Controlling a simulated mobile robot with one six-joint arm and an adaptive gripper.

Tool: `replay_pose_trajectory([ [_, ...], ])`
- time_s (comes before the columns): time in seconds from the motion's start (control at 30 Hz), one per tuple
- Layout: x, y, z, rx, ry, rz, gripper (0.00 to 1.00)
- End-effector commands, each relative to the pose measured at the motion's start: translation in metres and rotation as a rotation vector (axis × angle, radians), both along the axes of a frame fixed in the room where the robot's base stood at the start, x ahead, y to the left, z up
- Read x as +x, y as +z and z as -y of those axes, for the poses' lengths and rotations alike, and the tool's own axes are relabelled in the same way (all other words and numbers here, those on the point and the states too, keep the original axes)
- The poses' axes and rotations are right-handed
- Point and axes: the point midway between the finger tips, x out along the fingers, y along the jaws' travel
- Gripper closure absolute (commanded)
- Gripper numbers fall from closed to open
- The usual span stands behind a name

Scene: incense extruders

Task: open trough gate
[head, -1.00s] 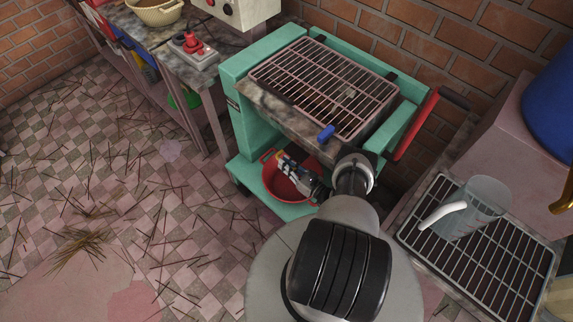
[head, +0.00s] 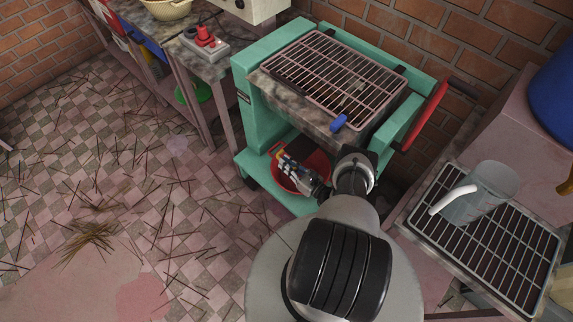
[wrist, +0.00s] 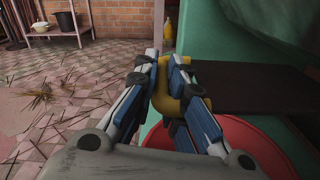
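The teal machine (head: 262,118) stands against the brick wall in the head view, with a trough under a metal grate (head: 345,75). A blue knob (head: 339,122) sits at its front right edge; I cannot tell whether this is the gate's handle. My gripper (head: 282,156) is low in front of the machine, above a red bowl (head: 306,163) on the lower shelf.
A red-handled lever (head: 425,115) stands at the machine's right. A rack (head: 515,235) with a clear jug (head: 483,195) is at the right. The tiled floor at left has scattered sticks.

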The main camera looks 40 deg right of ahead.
Motion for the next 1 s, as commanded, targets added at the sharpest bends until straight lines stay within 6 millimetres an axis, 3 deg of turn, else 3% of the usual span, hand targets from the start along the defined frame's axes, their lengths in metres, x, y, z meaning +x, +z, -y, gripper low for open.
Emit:
replay_pose_trajectory([
  [0.13, -0.002, 0.004, 0.004, -0.005, -0.003, 0.010, 0.79],
  [0.27, -0.017, 0.003, 0.006, -0.003, -0.009, 0.008, 0.79],
  [0.7, -0.104, 0.001, 0.010, 0.000, -0.005, 0.001, 0.79],
  [1.0, -0.120, 0.000, 0.009, 0.000, 0.001, -0.001, 0.79],
])
